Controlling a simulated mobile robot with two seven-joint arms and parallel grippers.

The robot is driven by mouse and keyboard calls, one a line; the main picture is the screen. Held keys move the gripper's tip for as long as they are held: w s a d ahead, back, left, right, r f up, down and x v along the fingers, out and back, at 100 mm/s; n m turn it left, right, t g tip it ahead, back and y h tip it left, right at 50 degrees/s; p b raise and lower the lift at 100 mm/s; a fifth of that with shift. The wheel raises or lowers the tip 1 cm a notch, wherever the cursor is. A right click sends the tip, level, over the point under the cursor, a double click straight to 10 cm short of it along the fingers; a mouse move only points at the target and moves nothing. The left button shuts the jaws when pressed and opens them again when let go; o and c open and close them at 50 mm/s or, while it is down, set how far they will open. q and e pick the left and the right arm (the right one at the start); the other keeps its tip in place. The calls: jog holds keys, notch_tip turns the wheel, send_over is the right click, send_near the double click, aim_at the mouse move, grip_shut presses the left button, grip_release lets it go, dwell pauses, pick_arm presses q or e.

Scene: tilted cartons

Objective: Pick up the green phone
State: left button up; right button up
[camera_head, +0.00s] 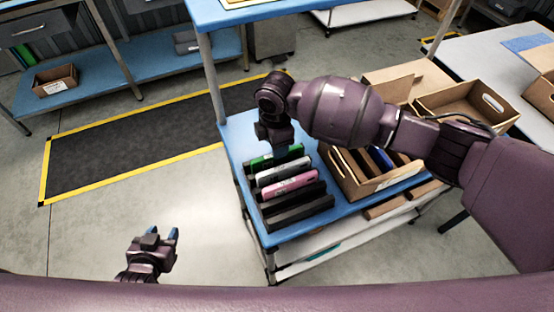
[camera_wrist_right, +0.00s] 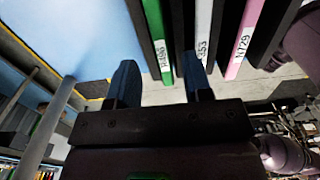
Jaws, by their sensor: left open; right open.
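The green phone (camera_head: 257,163) stands on edge in a black slotted rack (camera_head: 300,211) on the blue table. In the right wrist view the green phone (camera_wrist_right: 157,40) shows a white label on its end. My right gripper (camera_head: 275,148) is over the green phone's end of the rack and covers part of it in the head view. In the wrist view my right gripper (camera_wrist_right: 161,82) is open, with the green phone's end in line with the gap between its fingers. Contact cannot be told. My left gripper (camera_head: 160,234) is open and empty, low at the left.
A white phone (camera_head: 279,173) and a pink phone (camera_head: 291,185) stand beside the green one, parted by black dividers. A cardboard box (camera_head: 347,180) with dark and blue items is right of the rack. Another open carton (camera_head: 462,97) is behind it. Clear floor lies left of the table.

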aim_at(277, 161)
jog(key=shift+d+f, duration=0.15)
jog(key=shift+f, duration=1.8)
grip_shut()
jog(key=shift+r, duration=0.1)
